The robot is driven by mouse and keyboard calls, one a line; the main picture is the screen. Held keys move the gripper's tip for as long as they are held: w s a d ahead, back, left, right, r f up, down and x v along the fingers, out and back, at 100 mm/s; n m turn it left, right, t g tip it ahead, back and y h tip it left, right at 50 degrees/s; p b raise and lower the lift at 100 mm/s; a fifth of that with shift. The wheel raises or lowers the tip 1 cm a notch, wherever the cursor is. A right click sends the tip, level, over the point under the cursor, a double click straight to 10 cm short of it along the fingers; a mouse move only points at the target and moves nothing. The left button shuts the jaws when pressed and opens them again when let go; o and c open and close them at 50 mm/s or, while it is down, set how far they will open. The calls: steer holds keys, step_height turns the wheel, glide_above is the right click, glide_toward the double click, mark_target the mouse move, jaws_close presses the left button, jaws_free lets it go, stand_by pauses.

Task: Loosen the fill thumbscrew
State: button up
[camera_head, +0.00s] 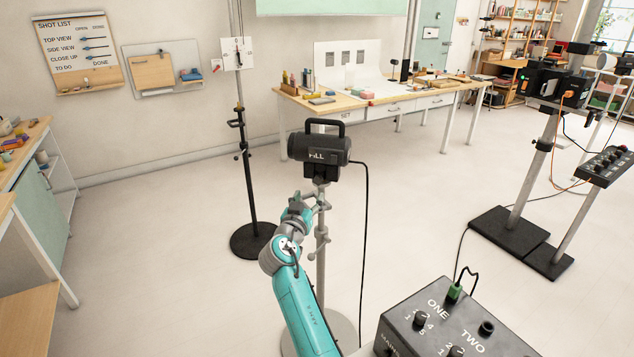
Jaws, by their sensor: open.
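The black fill lamp (318,148), marked FILL with a handle on top, sits on a grey stand (320,270) near the middle of the view. My teal and grey arm reaches up from the bottom. My gripper (318,201) is at the stand just below the lamp. It is open, with its fingers close to the pole; I cannot tell whether they touch it. The fill thumbscrew is too small or hidden behind my gripper to make out clearly. A small clamp or knob shows lower on the pole, beside my arm.
A black control box (455,315) with knobs ONE and TWO stands at the lower right. A black stand (247,180) is behind on the left. A prop table (375,103) is at the back. A cable hangs right of the lamp. Floor is clear at centre right.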

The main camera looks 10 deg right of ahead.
mark_target(317, 181)
steer(key=x, duration=1)
steer(key=shift+w+d, duration=0.15)
steer(key=shift+w, duration=0.1)
jaws_close()
steer(key=n, duration=0.4)
steer(key=shift+n, duration=0.3)
